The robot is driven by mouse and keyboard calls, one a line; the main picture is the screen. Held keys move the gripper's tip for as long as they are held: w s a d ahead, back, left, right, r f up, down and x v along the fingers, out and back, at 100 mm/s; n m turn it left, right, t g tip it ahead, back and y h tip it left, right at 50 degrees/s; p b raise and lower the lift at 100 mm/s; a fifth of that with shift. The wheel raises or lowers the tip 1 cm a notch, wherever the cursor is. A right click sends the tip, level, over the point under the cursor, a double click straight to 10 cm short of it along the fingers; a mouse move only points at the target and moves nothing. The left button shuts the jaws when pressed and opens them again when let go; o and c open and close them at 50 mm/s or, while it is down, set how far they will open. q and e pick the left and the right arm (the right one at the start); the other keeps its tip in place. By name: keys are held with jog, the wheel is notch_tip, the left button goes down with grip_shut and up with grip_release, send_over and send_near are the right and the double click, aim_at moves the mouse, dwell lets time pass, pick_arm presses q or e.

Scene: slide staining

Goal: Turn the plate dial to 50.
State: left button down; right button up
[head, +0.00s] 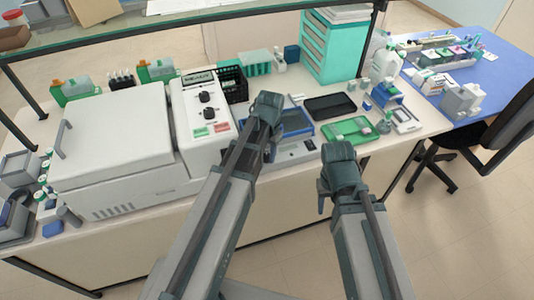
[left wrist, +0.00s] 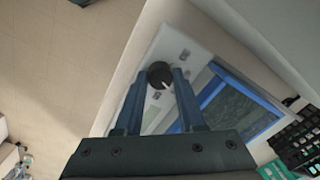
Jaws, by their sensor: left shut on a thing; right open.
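The plate dial (left wrist: 159,75) is a round black knob with a light pointer mark, on the pale front panel of a device with a blue-framed dark plate (left wrist: 236,108). In the left wrist view the pointer mark faces the lower right; I cannot read any scale numbers. My left gripper (left wrist: 163,78) is shut on the dial, one finger on each side. In the head view the device (head: 297,152) stands at the front of the bench, and my left gripper (head: 270,154) hides the dial. My right gripper (head: 324,204) is open, in front of the bench.
A large white machine (head: 115,135) with a panel of two black knobs (head: 207,98) stands left of my left arm. A green tray (head: 350,130) and a black tray (head: 330,106) lie to the right. The floor in front is clear.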

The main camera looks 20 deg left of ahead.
aim_at(268, 157)
dwell(0.5)
pick_arm(q)
jog(key=c, duration=0.5)
grip_release()
notch_tip(268, 157, up, 14)
jog(key=p, duration=1.3)
jog(key=shift+s+d+p, duration=0.15)
jog(key=shift+d+p, duration=0.15)
jog(key=shift+p, duration=0.1)
jog(key=shift+f, duration=0.15)
jog(key=s+d+f+b, duration=0.5)
jog(key=s, duration=0.2)
jog(key=s+d+f+b, duration=0.4)
jog(key=s+d+b, duration=0.1)
jog(key=s, duration=0.2)
jog(key=shift+f+y, duration=0.3)
jog(key=shift+f, duration=0.05)
